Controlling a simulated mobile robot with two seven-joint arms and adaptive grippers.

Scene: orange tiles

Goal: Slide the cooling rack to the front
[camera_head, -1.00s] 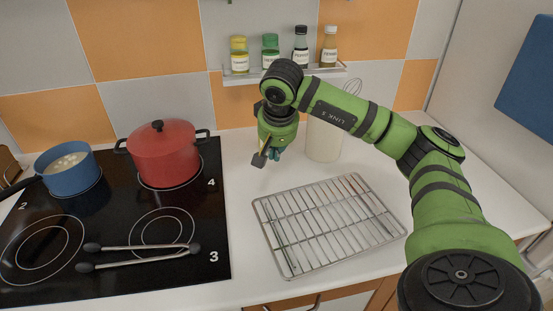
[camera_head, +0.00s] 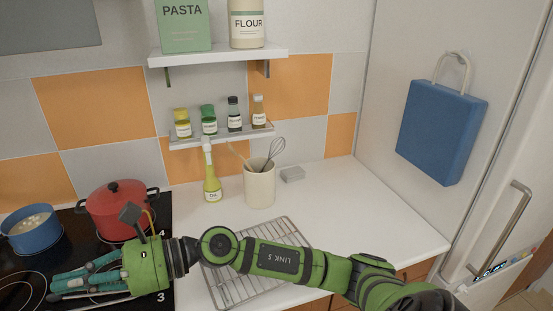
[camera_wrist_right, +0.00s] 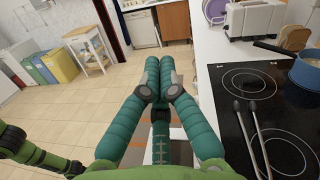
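The cooling rack (camera_head: 258,235), a silver wire grid, lies flat on the white counter to the right of the hob. My right forearm crosses in front of it in the head view and hides its middle. My right gripper (camera_head: 62,284) is left of the rack, over the black hob, with its teal fingers pointing left. In the right wrist view the fingertips (camera_wrist_right: 160,64) are together and nothing shows between them. The rack cannot be made out in the wrist view. My left gripper cannot be made out.
A red pot (camera_head: 117,212) and a blue saucepan (camera_head: 31,230) stand on the hob. Black-tipped tongs (camera_wrist_right: 256,130) lie on it. An oil bottle (camera_head: 212,185) and a utensil crock (camera_head: 260,188) stand behind the rack. The counter right of the rack is clear.

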